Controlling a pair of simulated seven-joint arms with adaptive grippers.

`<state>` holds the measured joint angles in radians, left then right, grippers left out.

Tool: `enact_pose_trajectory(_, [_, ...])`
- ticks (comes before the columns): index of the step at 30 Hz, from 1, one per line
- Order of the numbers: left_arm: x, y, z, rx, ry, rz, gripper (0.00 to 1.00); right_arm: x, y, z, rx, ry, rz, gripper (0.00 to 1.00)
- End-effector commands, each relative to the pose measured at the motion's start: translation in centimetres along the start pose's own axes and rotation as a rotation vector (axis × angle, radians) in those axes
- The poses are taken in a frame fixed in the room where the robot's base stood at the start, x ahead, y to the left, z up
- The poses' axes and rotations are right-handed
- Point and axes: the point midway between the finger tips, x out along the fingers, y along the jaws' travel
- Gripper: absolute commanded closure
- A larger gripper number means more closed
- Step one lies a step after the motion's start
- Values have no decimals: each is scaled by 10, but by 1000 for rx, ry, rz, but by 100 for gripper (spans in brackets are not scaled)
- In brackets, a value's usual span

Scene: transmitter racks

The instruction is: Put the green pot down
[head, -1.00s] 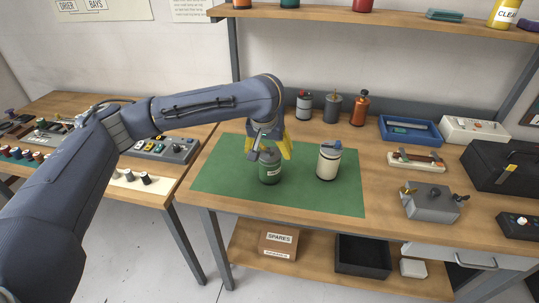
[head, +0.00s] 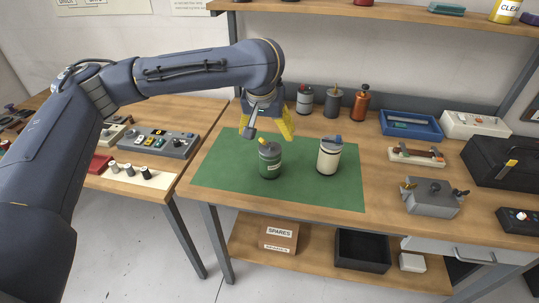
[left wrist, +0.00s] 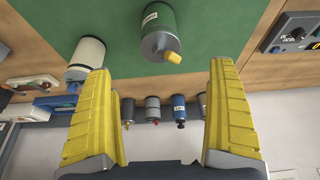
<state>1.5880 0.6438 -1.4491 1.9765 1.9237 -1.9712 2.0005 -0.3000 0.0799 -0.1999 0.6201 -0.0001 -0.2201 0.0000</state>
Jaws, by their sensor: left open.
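The green pot (head: 270,161) stands upright on the green mat (head: 225,175), with a yellow piece on its grey top. It also shows in the left wrist view (left wrist: 158,32), ahead of the fingers and apart from them. My left gripper (head: 270,125) is open and empty above the pot. Its yellow fingers (left wrist: 158,72) are spread wide in the left wrist view. My right gripper is in neither view.
A cream pot (head: 328,157) with a blue piece on top stands right of the green pot on the mat. Several small pots, including an orange one (head: 360,103), line the bench's back. A blue tray (head: 410,124) and a grey box (head: 432,197) lie to the right. The mat's front is clear.

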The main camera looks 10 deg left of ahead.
Motion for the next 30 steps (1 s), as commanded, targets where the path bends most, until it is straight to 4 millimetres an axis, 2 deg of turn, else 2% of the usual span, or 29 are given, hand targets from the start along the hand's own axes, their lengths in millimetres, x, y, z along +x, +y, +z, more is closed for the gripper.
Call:
enact_pose_trajectory(11, [6,0,3,-4,-5,22,9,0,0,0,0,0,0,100])
enact_pose_trajectory(21, [53,7,23,-27,9,274,9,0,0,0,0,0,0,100])
enact_pose_trajectory(30, [81,-3,33,-34,120,476,9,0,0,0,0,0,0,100])
